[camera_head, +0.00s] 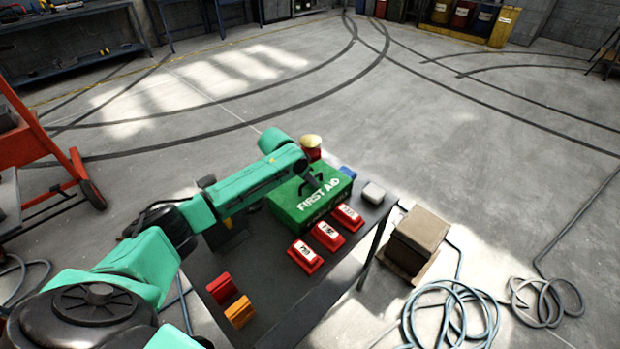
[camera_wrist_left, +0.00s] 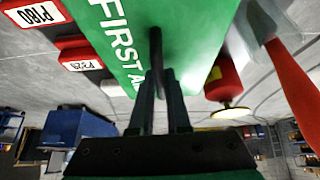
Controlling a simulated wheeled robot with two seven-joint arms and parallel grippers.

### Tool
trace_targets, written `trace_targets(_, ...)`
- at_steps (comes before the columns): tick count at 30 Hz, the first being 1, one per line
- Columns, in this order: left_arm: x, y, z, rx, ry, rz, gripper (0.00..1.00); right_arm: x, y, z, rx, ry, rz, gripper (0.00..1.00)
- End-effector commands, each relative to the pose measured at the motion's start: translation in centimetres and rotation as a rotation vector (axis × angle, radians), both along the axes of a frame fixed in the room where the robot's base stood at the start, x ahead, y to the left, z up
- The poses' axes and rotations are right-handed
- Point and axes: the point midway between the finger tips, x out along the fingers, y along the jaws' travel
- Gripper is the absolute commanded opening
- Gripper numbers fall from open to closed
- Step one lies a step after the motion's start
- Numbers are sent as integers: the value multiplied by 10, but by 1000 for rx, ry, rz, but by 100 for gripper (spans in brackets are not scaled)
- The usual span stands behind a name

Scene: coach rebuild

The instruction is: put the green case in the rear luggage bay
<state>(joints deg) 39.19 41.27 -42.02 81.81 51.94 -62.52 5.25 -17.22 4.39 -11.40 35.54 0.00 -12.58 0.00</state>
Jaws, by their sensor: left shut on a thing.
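The green case (camera_head: 325,204), lettered FIRST AID, is at the dark table's (camera_head: 275,290) far end. I cannot tell whether it rests on the top or hangs just above it. My left gripper (camera_head: 308,180) is above it, shut on its dark handle. In the left wrist view the gripper's fingers (camera_wrist_left: 157,85) close around the handle, with the green case (camera_wrist_left: 120,45) behind them. My right gripper is not in view. I see no luggage bay in these frames.
Red labelled blocks (camera_head: 327,236) lie along the case's near side. A red item with a pale top (camera_head: 311,146) stands behind it, and a white box (camera_head: 374,193) to its right. A cardboard box (camera_head: 420,238) and coiled hoses (camera_head: 450,315) are right of the table. Open floor lies beyond.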

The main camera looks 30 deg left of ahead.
Motion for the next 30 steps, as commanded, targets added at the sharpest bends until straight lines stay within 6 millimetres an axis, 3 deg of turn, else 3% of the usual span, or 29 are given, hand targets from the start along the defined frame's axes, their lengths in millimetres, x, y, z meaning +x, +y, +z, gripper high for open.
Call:
trace_targets(3,1,0,2,0,-4,1,0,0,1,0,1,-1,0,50)
trace_targets(4,-1,0,-1,1,3,0,26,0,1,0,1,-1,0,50)
trace_targets(6,-1,0,-1,1,3,0,45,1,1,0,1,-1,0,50)
trace_targets(18,-3,2,6,-1,1,2,45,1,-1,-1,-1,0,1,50)
trace_targets(30,-39,16,72,2,-1,0,45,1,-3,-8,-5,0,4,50)
